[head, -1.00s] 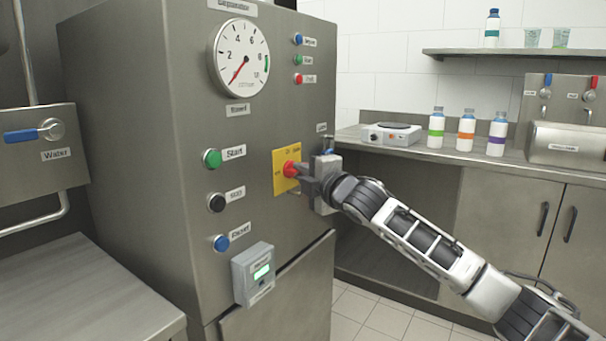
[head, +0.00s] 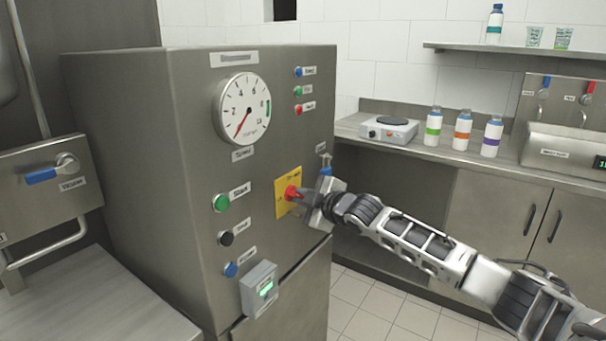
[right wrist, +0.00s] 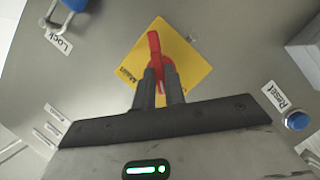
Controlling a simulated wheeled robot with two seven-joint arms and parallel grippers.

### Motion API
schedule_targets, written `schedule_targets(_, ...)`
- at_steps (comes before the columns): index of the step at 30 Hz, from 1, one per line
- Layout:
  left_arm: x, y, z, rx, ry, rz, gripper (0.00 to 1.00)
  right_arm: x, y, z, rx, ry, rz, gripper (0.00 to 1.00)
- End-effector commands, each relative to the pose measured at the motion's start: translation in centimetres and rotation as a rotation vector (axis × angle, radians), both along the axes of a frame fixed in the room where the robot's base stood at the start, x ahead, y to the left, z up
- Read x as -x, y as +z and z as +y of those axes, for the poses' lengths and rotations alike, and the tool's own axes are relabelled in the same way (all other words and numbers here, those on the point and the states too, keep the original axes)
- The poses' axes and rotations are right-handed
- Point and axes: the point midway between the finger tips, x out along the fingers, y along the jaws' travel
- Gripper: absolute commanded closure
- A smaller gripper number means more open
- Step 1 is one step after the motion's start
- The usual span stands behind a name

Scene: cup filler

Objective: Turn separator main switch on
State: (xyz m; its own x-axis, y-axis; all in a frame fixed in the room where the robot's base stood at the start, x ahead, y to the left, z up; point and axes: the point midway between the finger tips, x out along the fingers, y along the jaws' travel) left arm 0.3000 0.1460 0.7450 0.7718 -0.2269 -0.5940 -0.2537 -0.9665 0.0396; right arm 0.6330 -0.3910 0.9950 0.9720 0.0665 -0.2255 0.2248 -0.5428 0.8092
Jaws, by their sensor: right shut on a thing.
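The separator's main switch is a red rotary handle (head: 291,193) on a yellow plate (head: 282,207) on the steel cabinet front. It also shows in the right wrist view as a red handle (right wrist: 154,46) on the yellow plate (right wrist: 185,58), which looks tilted like a diamond. My right gripper (head: 301,195) is shut on the red handle, with one dark finger on each side of it. The gripper is rolled relative to the plate, and the handle sits at an angle to the plate's edges. My left gripper is not in view.
Start (head: 221,203), black (head: 225,238) and blue (head: 231,269) buttons line the cabinet front, left of the switch. A grey box with a green display (head: 262,287) sticks out below. A blue-handled lock (head: 326,172) is close above my gripper. A counter stands at the right.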

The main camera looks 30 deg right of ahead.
Motion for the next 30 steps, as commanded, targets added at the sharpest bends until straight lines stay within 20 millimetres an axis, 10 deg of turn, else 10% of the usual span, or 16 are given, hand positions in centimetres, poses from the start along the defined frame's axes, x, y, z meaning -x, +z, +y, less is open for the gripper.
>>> schedule_targets(30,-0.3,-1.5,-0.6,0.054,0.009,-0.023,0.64,-0.3,0.0,-0.7,-0.794,-0.001,0.327,1.00)
